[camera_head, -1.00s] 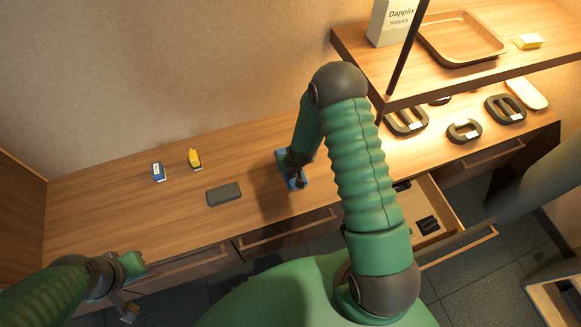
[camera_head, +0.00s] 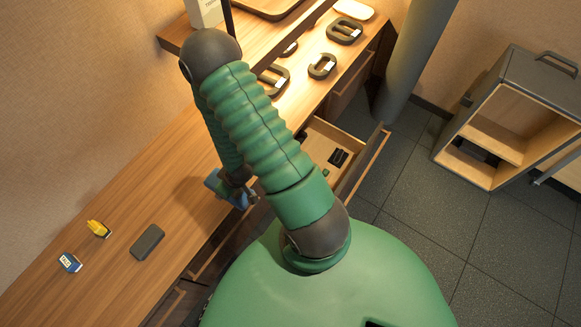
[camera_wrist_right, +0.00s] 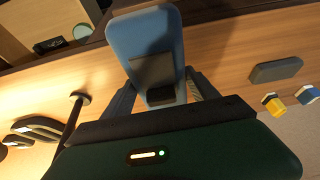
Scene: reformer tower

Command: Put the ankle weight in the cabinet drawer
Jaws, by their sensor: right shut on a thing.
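My right gripper (camera_head: 238,190) is shut on a blue, flat, rounded thing, which I take to be the ankle weight (camera_head: 221,186). It is held near the counter's front edge; the arm partly hides it. In the right wrist view, the ankle weight (camera_wrist_right: 147,32) has a dark grey patch and sits between the fingers (camera_wrist_right: 160,95). The cabinet drawer (camera_head: 373,160) is pulled open to the right of the gripper, with small dark items and a green one inside. The drawer also shows in the wrist view (camera_wrist_right: 84,12). My left gripper is out of view.
The wooden counter (camera_head: 95,277) holds a grey block (camera_head: 147,242), a yellow item (camera_head: 98,229) and a blue-white box (camera_head: 70,262). A grey column (camera_head: 412,60) and open cabinet (camera_head: 500,110) stand right.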

